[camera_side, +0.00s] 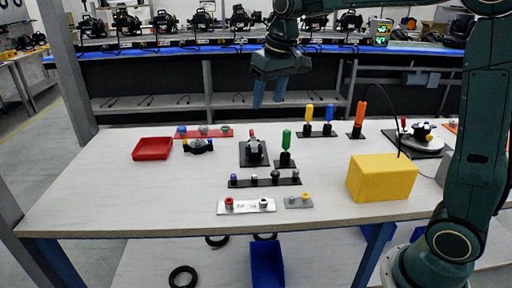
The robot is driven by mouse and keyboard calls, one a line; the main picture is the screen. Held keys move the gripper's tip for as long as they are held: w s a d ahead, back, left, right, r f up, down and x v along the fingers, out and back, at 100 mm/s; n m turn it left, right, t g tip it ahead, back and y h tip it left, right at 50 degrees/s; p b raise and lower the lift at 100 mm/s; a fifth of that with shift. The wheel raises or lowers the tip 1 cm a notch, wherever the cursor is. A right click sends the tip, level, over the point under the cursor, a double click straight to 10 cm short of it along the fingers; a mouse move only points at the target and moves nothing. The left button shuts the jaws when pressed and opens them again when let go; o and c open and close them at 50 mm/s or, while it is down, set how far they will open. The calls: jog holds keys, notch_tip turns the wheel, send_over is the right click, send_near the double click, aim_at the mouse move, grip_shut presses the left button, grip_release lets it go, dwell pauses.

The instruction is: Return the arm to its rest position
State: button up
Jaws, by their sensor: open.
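My gripper (269,93) hangs at the upper middle of the side view, pointing down. Its two bluish fingers are apart with nothing between them. It is well above the table (110,205), over its far edge as seen here, and touches nothing. My dark green arm rises at the right and reaches across the top of the picture, partly out of frame.
A red tray (152,149), a green-handled tool (286,140), several small fixtures and a yellow block (382,178) stand on the table. An orange-handled piece (359,119) stands further back. The table's left front is clear. A blue bin (266,264) sits below.

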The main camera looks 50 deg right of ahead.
jog(key=s+a+f+t, duration=0.1)
jog(key=s+f, duration=0.1)
jog(key=s, duration=1)
jog(key=s+a+f+n+t, duration=0.1)
jog(key=s+a+f, duration=0.1)
jog(key=s, duration=1.1)
jog(key=shift+s+n+t, duration=0.25)
jog(key=shift+n+t, duration=0.05)
jog(key=shift+t, duration=0.1)
